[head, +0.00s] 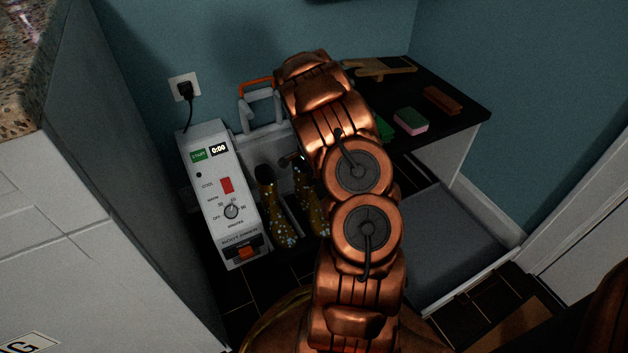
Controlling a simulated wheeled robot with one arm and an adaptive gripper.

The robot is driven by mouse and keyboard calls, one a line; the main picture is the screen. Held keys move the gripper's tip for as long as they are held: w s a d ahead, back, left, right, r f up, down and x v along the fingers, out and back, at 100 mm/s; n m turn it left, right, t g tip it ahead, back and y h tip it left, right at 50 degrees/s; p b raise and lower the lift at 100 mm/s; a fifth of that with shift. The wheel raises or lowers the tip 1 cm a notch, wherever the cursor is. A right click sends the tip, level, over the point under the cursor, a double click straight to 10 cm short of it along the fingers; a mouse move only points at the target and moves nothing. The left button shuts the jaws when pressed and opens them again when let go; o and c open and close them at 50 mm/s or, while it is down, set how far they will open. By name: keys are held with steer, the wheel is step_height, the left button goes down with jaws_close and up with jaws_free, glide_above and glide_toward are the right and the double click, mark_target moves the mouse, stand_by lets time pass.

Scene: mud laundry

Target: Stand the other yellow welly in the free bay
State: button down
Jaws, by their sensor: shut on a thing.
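A boot dryer with a white control panel (212,180) stands against the wall. One yellow welly (284,218) with a pale speckled pattern stands in its left part, its dark opening upward. The other yellow welly (312,205) is just to its right, partly hidden behind my copper arm. Only a small dark part of my gripper (294,159) shows, at the top of this right welly; the fingertips are hidden. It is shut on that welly. I cannot tell whether the welly's sole rests in the bay.
A black-topped bench (455,105) on the right holds a pink and green sponge (410,121), a brown brush (442,100) and a wooden piece (380,68). A grey mat (455,235) lies below. A tall cabinet (100,130) stands close on the left.

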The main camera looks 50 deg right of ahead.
steer(key=shift+w+d+f+b, duration=0.1)
steer(key=shift+w+d, duration=0.15)
steer(key=shift+w, duration=0.45)
steer(key=shift+w+d+f+b, duration=0.15)
steer(key=shift+w+d, duration=0.1)
steer(key=shift+w, duration=0.4)
steer(key=shift+w+d+b, duration=0.1)
steer(key=shift+w+d, duration=0.15)
steer(key=shift+w, duration=0.45)
steer(key=shift+m+b, duration=0.3)
steer(key=shift+m, duration=0.2)
steer(key=shift+s, duration=0.1)
steer(key=shift+f+p, duration=0.3)
steer(key=shift+f, duration=0.25)
steer(key=shift+f, duration=0.85)
stand_by(0.9)
